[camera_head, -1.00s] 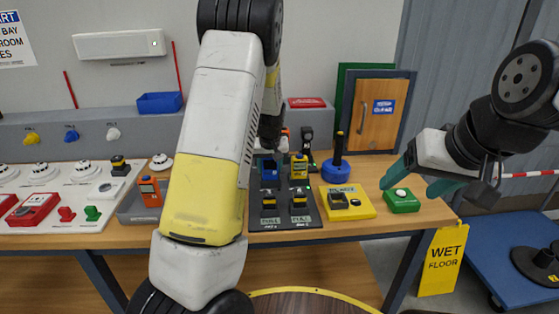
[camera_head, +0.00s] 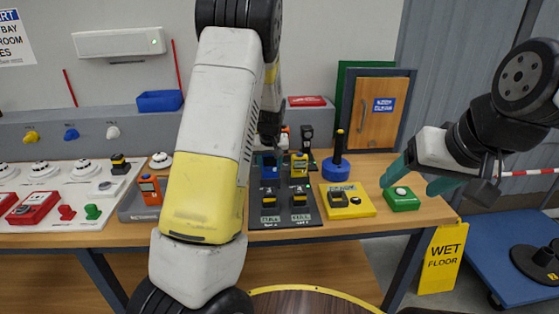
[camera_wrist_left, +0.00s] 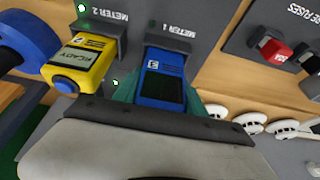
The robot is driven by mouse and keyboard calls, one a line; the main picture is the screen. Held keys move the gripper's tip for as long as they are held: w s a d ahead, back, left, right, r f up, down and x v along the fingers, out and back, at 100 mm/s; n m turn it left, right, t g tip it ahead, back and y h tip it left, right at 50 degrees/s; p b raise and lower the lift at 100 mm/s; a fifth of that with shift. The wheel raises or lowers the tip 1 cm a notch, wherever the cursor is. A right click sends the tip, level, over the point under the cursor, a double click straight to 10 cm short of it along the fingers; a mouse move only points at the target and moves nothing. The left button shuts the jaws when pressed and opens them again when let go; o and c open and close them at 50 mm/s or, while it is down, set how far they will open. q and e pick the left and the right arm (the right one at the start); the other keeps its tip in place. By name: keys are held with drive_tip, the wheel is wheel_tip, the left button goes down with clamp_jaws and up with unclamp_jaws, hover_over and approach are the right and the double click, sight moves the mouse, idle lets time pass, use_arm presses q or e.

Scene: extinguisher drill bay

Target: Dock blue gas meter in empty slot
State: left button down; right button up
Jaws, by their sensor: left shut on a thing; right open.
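The blue gas meter (camera_wrist_left: 163,78) is between the green fingers of my left gripper (camera_wrist_left: 162,95), which is shut on it. Its top end meets the dark socket marked METER 1 (camera_wrist_left: 168,38) in the left wrist view; I cannot tell how deep it sits. In the head view the blue meter (camera_head: 268,168) shows below my left gripper (camera_head: 268,143), mostly hidden by my arm. A yellow meter (camera_wrist_left: 82,60) reading READY sits in the METER 2 socket beside it. My right gripper (camera_head: 416,180) is open and empty near the green button box.
A yellow box (camera_head: 347,201) and the green button box (camera_head: 401,199) stand right of the dark rack (camera_head: 285,222). A blue round-based handle (camera_head: 337,168) stands behind them. An orange-faced device (camera_head: 150,190) is in a grey tray at left. Green lights glow near the yellow meter.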

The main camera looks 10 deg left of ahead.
use_arm(q)
drive_tip(key=shift+r, duration=1.9)
